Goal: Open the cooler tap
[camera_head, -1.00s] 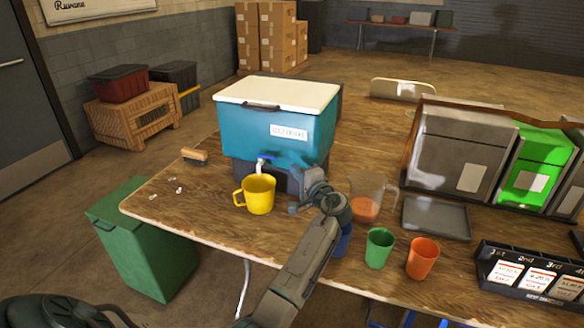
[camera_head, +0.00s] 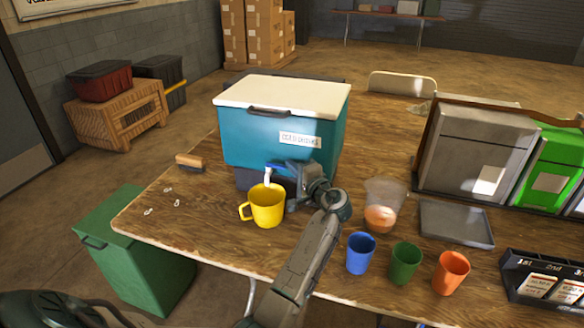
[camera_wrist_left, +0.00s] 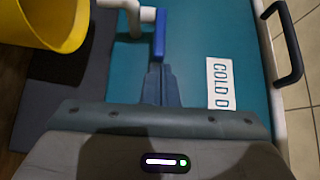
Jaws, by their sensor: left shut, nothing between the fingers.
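The teal cooler (camera_head: 240,142) with a white lid stands on the wooden table. Its white tap (camera_head: 267,177) is low on the front and has a blue lever (camera_head: 275,168). In the left wrist view the lever (camera_wrist_left: 160,33) is a blue bar beside the white spout (camera_wrist_left: 130,8). My left gripper (camera_head: 284,169) is shut and empty, to the right of the tap. In the left wrist view its fingertips (camera_wrist_left: 160,70) point at the lever's end; I cannot tell if they touch. A yellow mug (camera_head: 268,207) stands under the spout. My right gripper is not in view.
Blue (camera_head: 360,254), green (camera_head: 404,264) and orange (camera_head: 451,272) cups stand near the front edge. A clear pitcher (camera_head: 384,196) and a grey tray (camera_head: 455,224) are to the right. A brush (camera_head: 190,162) lies left of the cooler. A green bin (camera_head: 135,255) stands beside the table.

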